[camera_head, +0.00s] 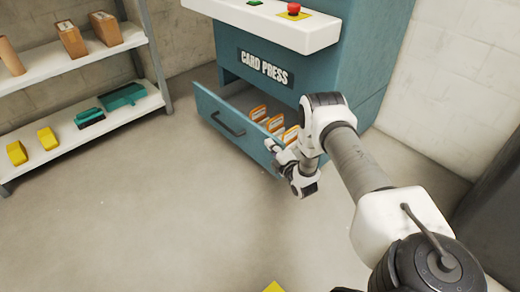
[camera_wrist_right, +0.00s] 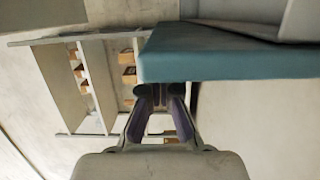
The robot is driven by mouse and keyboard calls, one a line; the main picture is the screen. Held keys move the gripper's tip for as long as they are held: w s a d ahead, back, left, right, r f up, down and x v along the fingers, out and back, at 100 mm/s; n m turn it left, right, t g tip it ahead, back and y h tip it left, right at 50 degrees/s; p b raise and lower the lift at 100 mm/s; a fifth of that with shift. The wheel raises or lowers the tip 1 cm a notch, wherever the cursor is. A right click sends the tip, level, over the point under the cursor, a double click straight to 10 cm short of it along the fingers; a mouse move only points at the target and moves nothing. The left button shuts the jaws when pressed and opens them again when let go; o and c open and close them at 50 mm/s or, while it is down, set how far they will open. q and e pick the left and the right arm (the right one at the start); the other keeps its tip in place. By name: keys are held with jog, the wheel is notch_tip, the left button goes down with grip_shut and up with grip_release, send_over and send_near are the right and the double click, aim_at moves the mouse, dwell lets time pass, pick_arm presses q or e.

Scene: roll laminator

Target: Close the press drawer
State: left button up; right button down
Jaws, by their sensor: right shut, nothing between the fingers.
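The card press (camera_head: 300,70) is a teal cabinet with a white top ledge. Its drawer (camera_head: 222,127) is pulled out at the bottom, with a dark handle (camera_head: 228,124) on the front and several orange-edged cards inside. My right gripper (camera_head: 272,147) is at the right end of the drawer front, shut and empty. In the right wrist view the gripper's fingertips (camera_wrist_right: 159,90) are just below the teal drawer panel (camera_wrist_right: 225,55); I cannot tell whether they touch it. My left gripper is not in view.
A white shelf unit (camera_head: 80,130) at the left holds brown boxes, yellow items and a teal tool. A red button (camera_head: 294,8) sits on the press ledge. The floor (camera_head: 150,210) in front of the drawer is clear. A dark object stands at the right edge.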

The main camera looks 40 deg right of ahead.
jog(key=w+d+b, duration=0.1)
jog(key=d+b, duration=0.1)
jog(key=d, duration=1.5)
jog(key=shift+w+d+b, duration=0.2)
jog(key=shift+b, duration=0.15)
